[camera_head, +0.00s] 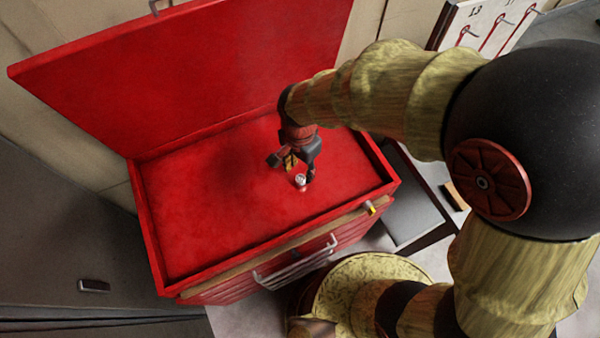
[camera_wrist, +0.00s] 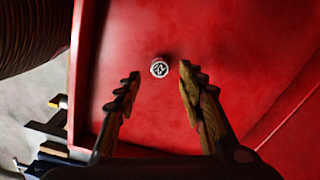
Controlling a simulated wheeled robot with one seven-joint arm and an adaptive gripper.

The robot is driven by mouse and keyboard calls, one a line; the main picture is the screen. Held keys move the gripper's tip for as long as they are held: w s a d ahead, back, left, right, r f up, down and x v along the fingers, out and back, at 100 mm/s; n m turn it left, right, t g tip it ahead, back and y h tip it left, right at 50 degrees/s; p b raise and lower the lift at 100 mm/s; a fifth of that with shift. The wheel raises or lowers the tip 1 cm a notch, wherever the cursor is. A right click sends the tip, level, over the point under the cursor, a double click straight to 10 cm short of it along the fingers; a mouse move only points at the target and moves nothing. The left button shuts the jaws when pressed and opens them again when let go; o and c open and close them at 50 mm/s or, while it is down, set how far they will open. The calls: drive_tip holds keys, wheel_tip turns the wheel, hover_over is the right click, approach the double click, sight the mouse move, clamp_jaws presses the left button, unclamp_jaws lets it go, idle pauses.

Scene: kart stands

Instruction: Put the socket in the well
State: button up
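The socket (camera_wrist: 159,68) is a small silvery cylinder seen end-on, standing on the red floor of the open chest's top well (camera_head: 215,205). It also shows in the head view (camera_head: 300,180), close by my fingertips. My gripper (camera_wrist: 158,72) is open, with its two fingers apart on either side of the socket in the wrist view. In the head view my gripper (camera_head: 292,172) hangs down inside the well. I cannot tell whether a finger touches the socket. No other socket shows in the well.
The chest's red lid (camera_head: 190,70) stands raised behind the well. The front rim carries a wooden strip with a small yellow item (camera_head: 370,208) at its right end. A board with red-handled tools (camera_head: 485,25) stands at upper right. The well's left part is bare.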

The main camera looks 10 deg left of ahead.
sight(300, 179)
wheel_tip(300, 179, up, 7)
drive_tip(key=d+r+n+t, duration=0.2)
drive_tip(key=d+r+n, duration=0.1)
drive_tip(key=d+r, duration=0.85)
drive_tip(key=s+d+r+n+t, duration=0.1)
drive_tip(key=s+d+r+n, duration=0.1)
drive_tip(key=d, duration=0.3)
drive_tip(key=s+d+r+n+t, duration=0.2)
drive_tip(key=s+d+r, duration=0.1)
drive_tip(key=s+d, duration=0.2)
drive_tip(key=shift+s+d+r+t+p, duration=0.3)
drive_tip(key=shift+d+r+p, duration=0.05)
drive_tip(key=shift+d, duration=0.4)
wheel_tip(300, 179, down, 9)
drive_tip(key=b, duration=0.8)
drive_tip(key=shift+r+b, duration=0.2)
drive_tip(key=shift+b, duration=0.1)
drive_tip(key=shift+c, duration=0.3)
